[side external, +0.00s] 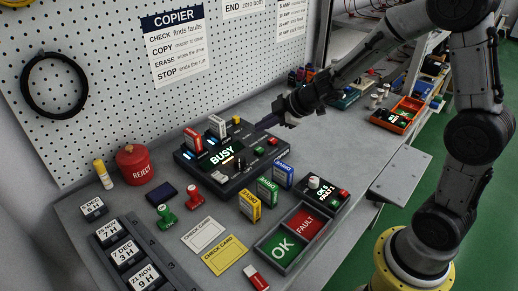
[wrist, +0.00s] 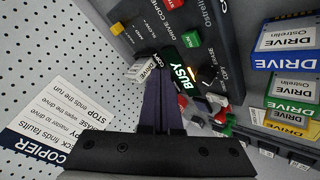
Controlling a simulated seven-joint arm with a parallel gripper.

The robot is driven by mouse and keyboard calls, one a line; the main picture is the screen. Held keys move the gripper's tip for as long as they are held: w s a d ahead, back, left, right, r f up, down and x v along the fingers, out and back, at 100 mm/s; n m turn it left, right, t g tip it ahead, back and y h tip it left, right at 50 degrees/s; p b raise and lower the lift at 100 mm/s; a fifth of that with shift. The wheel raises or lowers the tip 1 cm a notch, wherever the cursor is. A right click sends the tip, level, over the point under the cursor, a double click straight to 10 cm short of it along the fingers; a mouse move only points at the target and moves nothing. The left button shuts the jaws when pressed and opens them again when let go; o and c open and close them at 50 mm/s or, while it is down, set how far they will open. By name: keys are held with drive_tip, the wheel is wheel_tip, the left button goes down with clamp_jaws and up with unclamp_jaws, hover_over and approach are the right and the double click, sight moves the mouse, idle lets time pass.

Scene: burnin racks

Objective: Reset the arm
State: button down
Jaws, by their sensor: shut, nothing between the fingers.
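My gripper (side external: 264,124) is above the right rear part of the black copier box (side external: 228,185) on the grey bench. In the wrist view its two dark fingers (wrist: 161,88) are pressed together with nothing between them. The copier's lit display reads BUSY (side external: 221,156). A red-labelled drive (side external: 193,140) and a white drive (side external: 217,126) stand upright at the copier's back. I cannot tell the exact height of the fingertips over the box.
Yellow, green and blue drives (side external: 267,191) stand in front of the copier. A tray with green OK and red FAULT pads (side external: 283,247) lies nearer. A red reject pot (side external: 136,165) stands left. The pegboard (side external: 110,70) walls the back. An orange bin (side external: 400,114) is far right.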

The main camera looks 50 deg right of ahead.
drive_tip(key=shift+r, duration=0.25)
idle(0.4)
drive_tip(key=s+r+m+t+h, duration=0.2)
drive_tip(key=s+r, duration=0.2)
drive_tip(key=r, duration=0.5)
drive_tip(key=s+r+m+t+h, duration=0.1)
drive_tip(key=s+r+m+t, duration=0.1)
drive_tip(key=s+r, duration=0.45)
drive_tip(key=s+a+f+m+g, duration=0.1)
drive_tip(key=s+f+m+g, duration=0.2)
drive_tip(key=s, duration=0.6)
drive_tip(key=s+a+f+m+g+y, duration=0.1)
drive_tip(key=s+f+m+g, duration=0.3)
drive_tip(key=s, duration=0.6)
drive_tip(key=shift+s, duration=0.25)
